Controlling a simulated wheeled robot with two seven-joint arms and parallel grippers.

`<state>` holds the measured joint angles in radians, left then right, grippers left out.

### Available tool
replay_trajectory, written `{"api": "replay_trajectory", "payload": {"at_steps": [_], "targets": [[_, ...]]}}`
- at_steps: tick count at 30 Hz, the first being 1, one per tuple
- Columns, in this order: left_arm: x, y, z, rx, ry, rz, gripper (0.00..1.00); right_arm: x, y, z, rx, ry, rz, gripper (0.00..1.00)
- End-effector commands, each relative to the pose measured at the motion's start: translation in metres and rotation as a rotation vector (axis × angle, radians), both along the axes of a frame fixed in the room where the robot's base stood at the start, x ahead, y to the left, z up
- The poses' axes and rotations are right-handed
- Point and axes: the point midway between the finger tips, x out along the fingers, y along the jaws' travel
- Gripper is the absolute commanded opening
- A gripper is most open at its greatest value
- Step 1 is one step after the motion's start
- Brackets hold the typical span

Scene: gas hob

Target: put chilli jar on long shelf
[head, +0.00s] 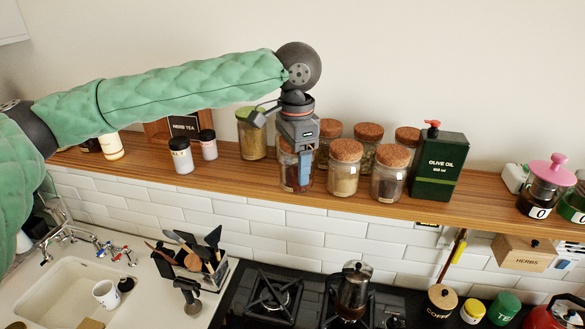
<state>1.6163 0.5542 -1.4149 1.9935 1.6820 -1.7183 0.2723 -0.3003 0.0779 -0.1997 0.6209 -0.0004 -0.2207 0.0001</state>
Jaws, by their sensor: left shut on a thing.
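My left gripper (303,166) points down over the long wooden shelf (235,172) and is shut on a glass jar with dark red contents (290,179), which looks like the chilli jar. The gripper covers much of this jar and its cork lid. The jar is upright at the shelf, left of two cork-lidded jars, one pale (342,178) and one dark (388,183). I cannot tell whether its base touches the shelf. My right gripper is not in view.
More cork-lidded jars (368,134) stand behind. A green-lidded jar (252,140), a white jar (181,158) and a small jar (208,147) stand to the left, the olive oil tin (440,165) to the right. Below are the hob (268,299) and moka pot (353,292).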

Motion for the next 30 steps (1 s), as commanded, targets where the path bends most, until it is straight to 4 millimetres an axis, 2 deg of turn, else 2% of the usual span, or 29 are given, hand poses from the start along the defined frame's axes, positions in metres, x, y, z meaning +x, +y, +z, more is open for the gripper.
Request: {"api": "replay_trajectory", "payload": {"at_steps": [15,21,30], "targets": [[0.047,-0.009,0.000,0.001,-0.001,0.002,0.35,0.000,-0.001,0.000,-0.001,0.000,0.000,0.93],[0.045,-0.009,-0.014,0.000,0.000,0.001,0.35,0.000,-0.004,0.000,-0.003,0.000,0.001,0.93],[0.045,-0.009,-0.018,0.000,-0.001,0.001,0.35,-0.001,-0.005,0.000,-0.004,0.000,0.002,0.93]]}}
